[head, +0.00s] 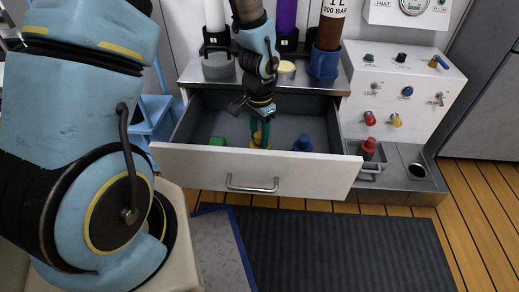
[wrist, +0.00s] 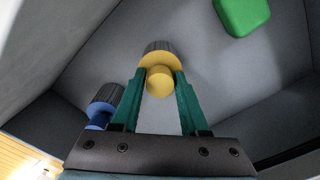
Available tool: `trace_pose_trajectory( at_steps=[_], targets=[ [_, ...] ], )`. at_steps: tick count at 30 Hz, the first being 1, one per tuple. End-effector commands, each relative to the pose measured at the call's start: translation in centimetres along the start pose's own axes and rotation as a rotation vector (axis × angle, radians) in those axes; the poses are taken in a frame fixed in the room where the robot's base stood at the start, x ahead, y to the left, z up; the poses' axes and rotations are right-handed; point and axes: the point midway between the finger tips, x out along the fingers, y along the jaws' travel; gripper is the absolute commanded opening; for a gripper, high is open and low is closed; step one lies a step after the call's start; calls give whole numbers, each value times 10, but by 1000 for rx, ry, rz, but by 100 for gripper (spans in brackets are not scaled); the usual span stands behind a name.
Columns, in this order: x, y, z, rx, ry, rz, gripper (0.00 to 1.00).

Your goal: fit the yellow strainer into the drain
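The yellow strainer (wrist: 158,50) is inside the open drawer, with a round yellow knob facing my wrist and a dark ribbed part beyond its flange. My gripper (wrist: 161,76) has its two green fingers on either side of the knob, with no clear gap left; it appears shut on it. In the head view the gripper (head: 259,135) reaches down into the drawer, and the strainer (head: 256,141) shows partly behind the fingers. I cannot tell if the strainer touches the drawer floor. The drain (head: 417,171) appears as a dark round hole in the steel ledge at right.
The drawer (head: 190,160) also holds a green block (head: 217,141) and a blue strainer-like piece (head: 303,143). Bottles stand on the counter behind; the panel (head: 405,95) carries knobs.

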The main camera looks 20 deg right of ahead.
Motion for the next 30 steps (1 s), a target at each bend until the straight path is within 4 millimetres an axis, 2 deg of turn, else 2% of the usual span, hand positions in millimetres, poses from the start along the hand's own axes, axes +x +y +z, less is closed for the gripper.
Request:
trace_pose_trajectory(
  at_steps=[1, 11, 30],
  targets=[
    [0, 0, 0, 0, 0, 0, 37],
    [0, 0, 0, 0, 0, 0, 0],
    [0, 0, 0, 0, 0, 0, 0]
  ],
)
